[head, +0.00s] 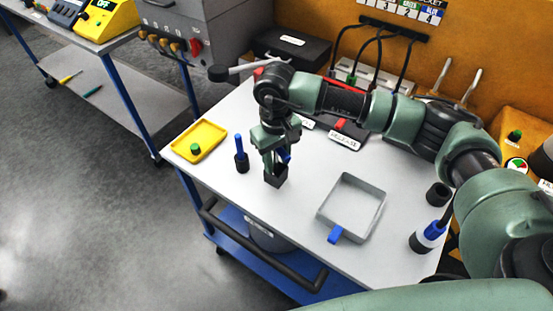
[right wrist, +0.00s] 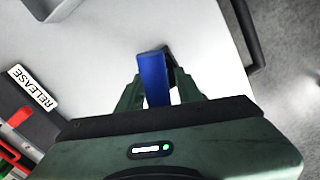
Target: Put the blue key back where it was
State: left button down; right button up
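My right gripper (head: 277,160) points down over the white table top. In the right wrist view its fingers (right wrist: 160,85) flank a blue key (right wrist: 154,75) and appear shut on it. Part of this key also shows in the head view (head: 285,154), beside the fingers. A small black block (head: 276,177) is right below the fingertips; whether the key sits in it is hard to tell. A separate blue peg (head: 239,143) stands upright in a black round holder (head: 242,163) to the left. My left gripper is not in view.
A yellow tray (head: 212,137) with a green piece lies left. A grey square tray (head: 376,214) with a blue tab (head: 336,235) lies right. Beyond it stand a black ring (head: 437,194) and a blue, white and black cylinder (head: 424,238). The RELEASE panel (head: 343,141) is behind.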

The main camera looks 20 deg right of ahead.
aim_at(275, 152)
jog(key=shift+s, duration=0.1)
jog(key=shift+a+r+p, duration=0.1)
jog(key=shift+r+p, duration=0.05)
jog(key=shift+p, duration=0.15)
jog(key=shift+r+p, duration=0.75)
jog(key=shift+p, duration=0.3)
jog(key=shift+w+r+b, duration=0.2)
jog(key=shift+r+b, duration=0.4)
jog(key=shift+b, duration=0.45)
notch_tip(275, 152, up, 10)
jog(key=b, duration=0.2)
jog(key=shift+s+f+b, duration=0.1)
jog(key=shift+f+b, duration=0.15)
jog(key=shift+b, duration=0.1)
jog(key=shift+r, duration=0.35)
